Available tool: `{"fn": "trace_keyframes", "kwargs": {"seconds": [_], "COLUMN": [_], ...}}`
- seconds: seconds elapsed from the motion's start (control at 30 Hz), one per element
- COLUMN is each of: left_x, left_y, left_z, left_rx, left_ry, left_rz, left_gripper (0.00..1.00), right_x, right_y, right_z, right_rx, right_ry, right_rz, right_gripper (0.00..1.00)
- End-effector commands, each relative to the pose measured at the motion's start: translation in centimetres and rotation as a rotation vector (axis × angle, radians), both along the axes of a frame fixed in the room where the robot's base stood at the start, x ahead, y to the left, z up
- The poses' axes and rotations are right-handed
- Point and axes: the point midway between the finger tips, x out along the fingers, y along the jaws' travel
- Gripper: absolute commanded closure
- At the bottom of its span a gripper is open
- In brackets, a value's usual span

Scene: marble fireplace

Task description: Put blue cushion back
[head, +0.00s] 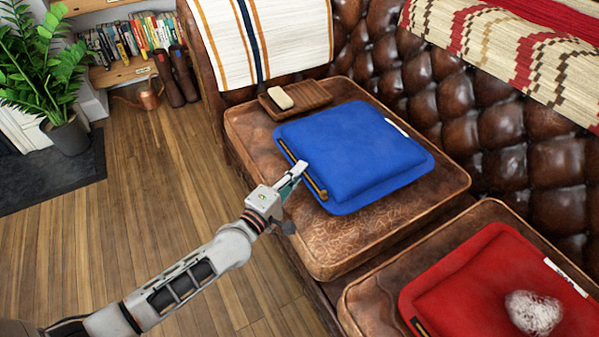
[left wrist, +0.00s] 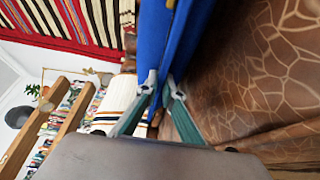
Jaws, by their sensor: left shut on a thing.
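The blue cushion (head: 350,155) lies flat over the left brown leather seat (head: 335,255) of the sofa in the head view. A dark strip with brass-coloured ends runs along its near left edge, and a white tag shows at its far right edge. My left gripper (head: 299,170) is at that near left edge, shut on the cushion. In the left wrist view, the two fingertips (left wrist: 162,90) pinch the edge of the blue cushion (left wrist: 178,40), with the brown leather close by on the right. My right gripper is not in view.
A wooden tray (head: 305,97) with a cream bar (head: 279,98) sits behind the cushion. A red cushion (head: 500,285) with a white fuzzy ball (head: 533,312) lies on the right seat. The tufted backrest (head: 475,105) rises behind. Wooden floor (head: 150,215) is open at left.

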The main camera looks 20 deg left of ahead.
Motion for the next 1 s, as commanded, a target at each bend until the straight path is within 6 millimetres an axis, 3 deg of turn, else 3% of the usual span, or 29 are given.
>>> {"fn": "trace_keyframes", "kwargs": {"seconds": [0.27,0.3,0.33,0.37,0.8,1.0], "left_x": [0.1,0.0,0.0,0.0,0.0,-3.1], "left_y": [0.0,0.0,0.0,0.0,0.0,0.7], "left_z": [-0.2,-0.3,-0.3,-0.2,0.5,0.4], "left_rx": [-0.004,0.0,0.0,0.0,0.001,0.001], "left_ry": [-0.003,0.0,-0.001,-0.001,-0.004,-0.003], "left_rz": [0.002,0.0,0.0,0.0,0.0,-0.001], "left_gripper": [1.0,0.86,0.78,0.77,0.77,0.77], "right_x": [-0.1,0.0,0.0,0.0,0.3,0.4], "right_y": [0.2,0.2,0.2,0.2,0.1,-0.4], "right_z": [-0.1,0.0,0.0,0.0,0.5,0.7], "right_rx": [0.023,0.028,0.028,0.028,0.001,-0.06], "right_ry": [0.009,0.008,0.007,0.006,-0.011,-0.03], "right_rz": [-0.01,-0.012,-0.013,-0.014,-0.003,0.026], "right_gripper": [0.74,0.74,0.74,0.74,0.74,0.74]}}
